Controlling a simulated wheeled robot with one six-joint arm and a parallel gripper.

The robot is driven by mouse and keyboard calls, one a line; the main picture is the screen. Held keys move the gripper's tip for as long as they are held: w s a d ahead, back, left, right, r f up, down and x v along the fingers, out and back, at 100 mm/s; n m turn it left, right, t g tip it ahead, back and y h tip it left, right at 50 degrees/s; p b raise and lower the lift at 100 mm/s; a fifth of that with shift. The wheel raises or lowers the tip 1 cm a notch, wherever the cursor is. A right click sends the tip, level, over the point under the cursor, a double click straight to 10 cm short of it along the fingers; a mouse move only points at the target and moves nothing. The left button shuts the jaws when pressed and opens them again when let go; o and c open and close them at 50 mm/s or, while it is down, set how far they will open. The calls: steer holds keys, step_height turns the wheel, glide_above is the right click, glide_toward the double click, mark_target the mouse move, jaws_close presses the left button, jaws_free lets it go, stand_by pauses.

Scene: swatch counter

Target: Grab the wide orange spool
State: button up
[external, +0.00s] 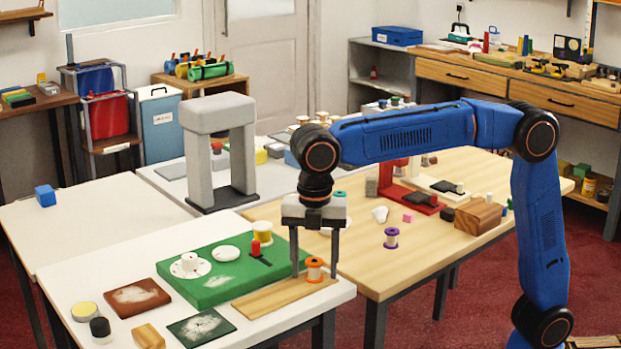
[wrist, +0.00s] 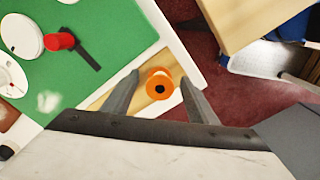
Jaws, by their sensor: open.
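The orange spool (external: 314,269) stands upright at the right end of a light wooden board (external: 262,300), near the front right corner of the white table. My gripper (external: 316,268) is open, with one finger on each side of the spool. In the wrist view my gripper (wrist: 158,92) has its left and right fingers apart, and the spool is between them, with gaps visible. I cannot tell how far the fingertips are above the board.
A green board (external: 200,288) lies left of the wooden board, carrying a white disc (external: 190,266), a red-topped piece and a yellow spool (external: 262,233). A purple spool (external: 391,238) stands on the wooden table to the right. The white table's edge is close to the orange spool.

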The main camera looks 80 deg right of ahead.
steer(key=c, duration=1.1)
steer(key=shift+r, duration=0.1)
